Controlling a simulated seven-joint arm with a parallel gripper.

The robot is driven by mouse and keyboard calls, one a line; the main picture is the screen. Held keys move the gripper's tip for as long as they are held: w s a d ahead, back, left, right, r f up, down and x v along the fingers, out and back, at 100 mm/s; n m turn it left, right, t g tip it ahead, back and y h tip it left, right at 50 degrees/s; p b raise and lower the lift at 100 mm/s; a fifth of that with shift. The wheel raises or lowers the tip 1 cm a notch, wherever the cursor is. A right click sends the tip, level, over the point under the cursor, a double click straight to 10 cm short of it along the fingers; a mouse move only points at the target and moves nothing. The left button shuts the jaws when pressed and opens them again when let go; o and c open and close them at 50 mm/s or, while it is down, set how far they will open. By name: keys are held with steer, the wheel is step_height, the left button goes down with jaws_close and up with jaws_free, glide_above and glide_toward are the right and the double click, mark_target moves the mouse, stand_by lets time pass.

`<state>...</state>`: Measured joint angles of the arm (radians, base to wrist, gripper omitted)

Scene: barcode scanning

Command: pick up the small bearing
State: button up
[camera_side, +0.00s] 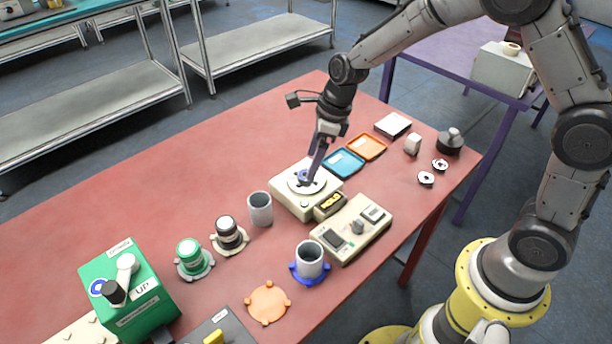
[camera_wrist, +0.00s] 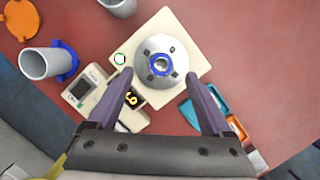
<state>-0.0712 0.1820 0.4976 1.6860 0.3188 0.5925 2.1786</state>
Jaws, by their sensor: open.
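The small bearing (camera_wrist: 160,64), a blue ring with a pale metal centre, lies on the round metal pan of a cream weighing scale (camera_wrist: 187,31). In the side view the bearing (camera_side: 303,176) shows as a small blue ring on the scale (camera_side: 293,205), partly covered by my gripper. My gripper (camera_wrist: 159,78) is open, with one purple finger to each side of the bearing in the wrist view. In the side view my gripper (camera_side: 314,178) points down over the pan. I cannot tell how far the fingertips are above the pan.
A display box (camera_side: 330,205) and cream control panel (camera_side: 350,230) adjoin the scale's front. A grey cup (camera_side: 260,209) stands left; another cup (camera_side: 309,258) sits on a blue base. Blue (camera_side: 344,162) and orange (camera_side: 366,147) trays lie behind right. The red table's back left is clear.

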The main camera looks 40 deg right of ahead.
steer(key=shift+x, duration=1.95)
steer(key=shift+d, duration=0.1)
jaws_close()
steer(key=shift+r, duration=0.1)
